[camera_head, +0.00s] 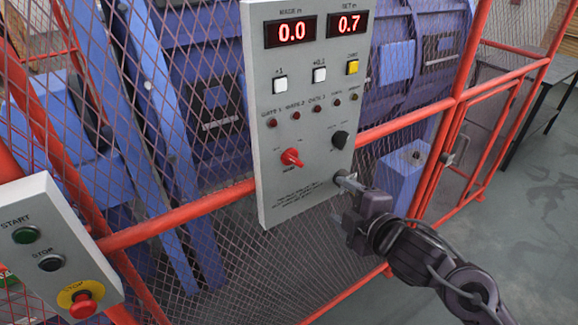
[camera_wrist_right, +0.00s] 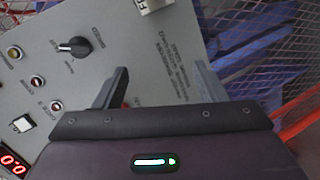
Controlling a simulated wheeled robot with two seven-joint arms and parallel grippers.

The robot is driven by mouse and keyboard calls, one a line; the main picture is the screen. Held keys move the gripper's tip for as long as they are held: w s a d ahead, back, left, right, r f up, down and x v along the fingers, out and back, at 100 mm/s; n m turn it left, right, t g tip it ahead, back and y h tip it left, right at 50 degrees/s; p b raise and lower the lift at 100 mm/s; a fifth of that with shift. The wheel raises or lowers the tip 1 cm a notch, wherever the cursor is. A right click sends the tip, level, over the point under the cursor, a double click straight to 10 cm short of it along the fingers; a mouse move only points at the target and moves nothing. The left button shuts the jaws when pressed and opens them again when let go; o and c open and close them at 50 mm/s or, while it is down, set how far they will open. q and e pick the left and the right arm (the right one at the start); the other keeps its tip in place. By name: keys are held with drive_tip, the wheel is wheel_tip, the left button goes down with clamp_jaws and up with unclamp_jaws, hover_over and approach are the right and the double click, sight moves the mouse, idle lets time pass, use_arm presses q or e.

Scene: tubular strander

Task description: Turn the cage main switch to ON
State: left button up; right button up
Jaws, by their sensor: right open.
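A grey control panel (camera_head: 262,100) hangs on the red-framed mesh fence. Low on it is a red rotary knob (camera_head: 291,157), apparently the main switch. Its handle sits at a slant; its small labels are unreadable. My right gripper (camera_head: 343,200) is open and empty, right of and below the red knob, near the panel's lower right corner. In the right wrist view, the open fingers (camera_wrist_right: 160,85) face the lettered lower panel (camera_wrist_right: 160,60). A sliver of red shows beside the left finger, which hides most of what is there. My left gripper is out of view.
A black knob (camera_head: 339,139) is up and right of the red one, below lamps and push buttons. A start/stop box (camera_head: 62,262) with a red emergency button (camera_head: 83,304) is at lower left. A red rail (camera_head: 190,219) runs behind the panel. Blue machinery stands behind the mesh.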

sight(296, 163)
drive_tip(key=s+a+r+n+g+y, duration=0.25)
drive_tip(key=r+n+g+y, duration=0.2)
drive_tip(key=r+n, duration=0.9)
drive_tip(key=w+a+f+n+p, duration=0.1)
drive_tip(key=w+a+f, duration=0.1)
drive_tip(key=w+a+f+n+t+p, duration=0.1)
drive_tip(key=w+a+f+n, duration=0.1)
drive_tip(key=a+f, duration=0.1)
drive_tip(key=shift+w+a+y, duration=0.15)
drive_tip(key=shift+a+y, duration=0.05)
drive_tip(key=shift+y, duration=0.05)
drive_tip(key=shift+w+a+f, duration=0.25)
drive_tip(key=shift+a+f, duration=0.1)
drive_tip(key=c, duration=1)
